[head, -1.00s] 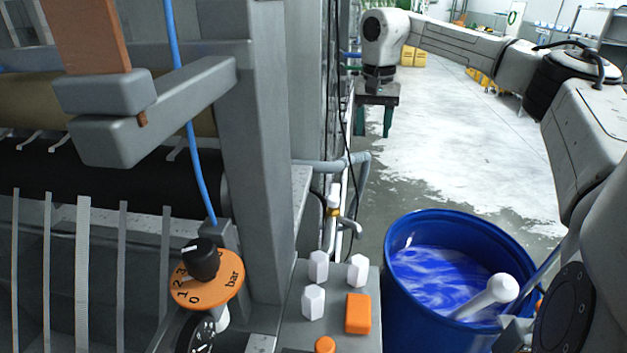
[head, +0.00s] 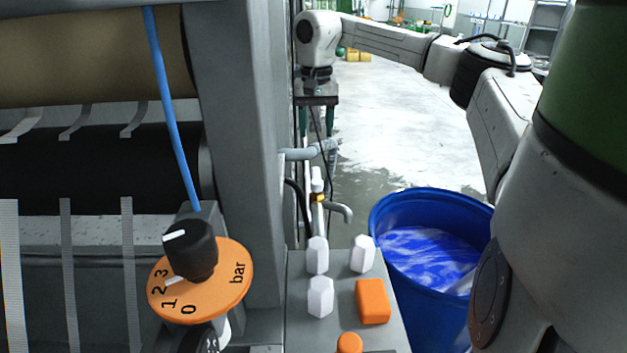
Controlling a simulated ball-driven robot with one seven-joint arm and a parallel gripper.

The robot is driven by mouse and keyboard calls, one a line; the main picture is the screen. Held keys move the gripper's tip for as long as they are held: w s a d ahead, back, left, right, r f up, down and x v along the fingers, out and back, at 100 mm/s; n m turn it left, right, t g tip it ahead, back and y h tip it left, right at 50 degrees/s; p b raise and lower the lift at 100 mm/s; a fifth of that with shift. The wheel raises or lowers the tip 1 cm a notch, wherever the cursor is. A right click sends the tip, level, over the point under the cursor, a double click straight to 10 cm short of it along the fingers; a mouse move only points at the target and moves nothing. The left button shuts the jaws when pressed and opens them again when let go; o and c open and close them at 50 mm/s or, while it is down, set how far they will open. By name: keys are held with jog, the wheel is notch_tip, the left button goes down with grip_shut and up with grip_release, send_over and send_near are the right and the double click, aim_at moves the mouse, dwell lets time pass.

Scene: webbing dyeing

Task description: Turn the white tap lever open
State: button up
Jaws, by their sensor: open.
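The white tap lever (head: 317,179) stands upright on a small tap with a brass-coloured body and a grey spout (head: 341,209) curving right. It is beside the machine's grey post, in the middle of the head view. My gripper (head: 316,131) hangs downward from my outstretched arm, above the tap in the picture. Its two dark green fingers are apart, with nothing seen between them. The gripper appears clear of the lever; the exact depth between them is hard to tell.
A blue drum (head: 384,240) of blue liquid stands right of the tap. In front is a grey panel with white knobs (head: 320,297) and an orange button (head: 373,301). An orange pressure dial (head: 225,292) is at left. Grey pipes (head: 300,154) run behind the tap.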

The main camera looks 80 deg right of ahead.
aim_at(316, 174)
notch_tip(316, 174, down, 12)
jog(key=shift+f+p, duration=0.1)
jog(key=shift+p, duration=0.5)
jog(key=shift+c, duration=0.3)
grip_shut()
dwell(0.3)
